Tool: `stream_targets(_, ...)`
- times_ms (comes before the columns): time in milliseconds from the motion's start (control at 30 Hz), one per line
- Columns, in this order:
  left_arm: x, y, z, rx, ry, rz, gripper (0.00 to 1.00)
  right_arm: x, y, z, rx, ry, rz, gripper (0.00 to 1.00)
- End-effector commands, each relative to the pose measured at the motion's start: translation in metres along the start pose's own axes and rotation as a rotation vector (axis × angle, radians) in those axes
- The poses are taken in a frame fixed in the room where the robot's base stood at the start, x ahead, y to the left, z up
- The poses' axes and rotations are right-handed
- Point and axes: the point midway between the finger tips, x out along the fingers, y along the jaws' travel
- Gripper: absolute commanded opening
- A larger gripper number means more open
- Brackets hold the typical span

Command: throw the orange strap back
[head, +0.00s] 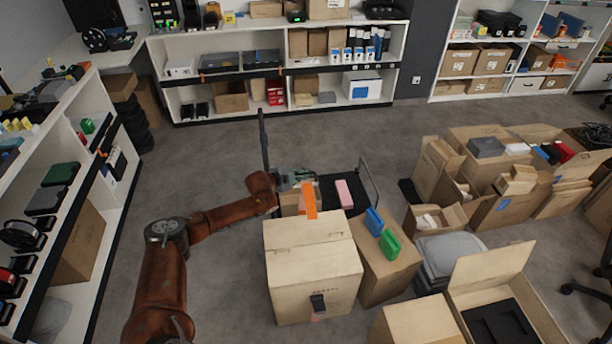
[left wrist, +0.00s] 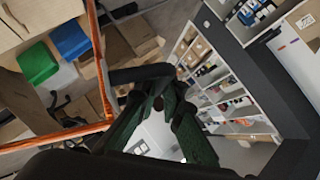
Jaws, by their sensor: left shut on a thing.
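The orange strap (head: 310,201) shows as a short upright band at the back edge of a closed tan carton (head: 312,262). In the left wrist view the strap (left wrist: 99,62) runs down to the gripper and bends away to the left. My left gripper (head: 296,178) is just behind the carton top, beside the strap. In the left wrist view its dark green fingers (left wrist: 158,104) are shut on the strap; the exact pinch point is partly hidden. My right gripper is not in view.
Right of the carton, a second carton (head: 388,262) carries a blue item (head: 373,221) and a green item (head: 390,243). A black cart (head: 340,190) with a pink block stands behind. Open cartons (head: 500,185) crowd the right. Grey floor (head: 215,150) is free at the back left.

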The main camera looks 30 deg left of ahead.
Motion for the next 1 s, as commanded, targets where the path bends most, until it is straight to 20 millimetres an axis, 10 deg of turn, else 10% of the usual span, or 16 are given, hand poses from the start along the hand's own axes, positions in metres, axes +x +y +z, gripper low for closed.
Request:
stream_targets(400, 0.001, 0.002, -0.001, 0.0, 0.001, 0.002, 0.25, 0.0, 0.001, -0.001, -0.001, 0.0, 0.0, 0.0)
stream_targets(767, -0.003, 0.002, -0.002, 0.001, 0.003, 0.003, 0.25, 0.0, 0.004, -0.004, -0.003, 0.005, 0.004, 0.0)
stream_targets(1000, -0.039, 0.003, 0.0, 0.002, 0.001, 0.004, 0.25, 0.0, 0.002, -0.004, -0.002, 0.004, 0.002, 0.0)
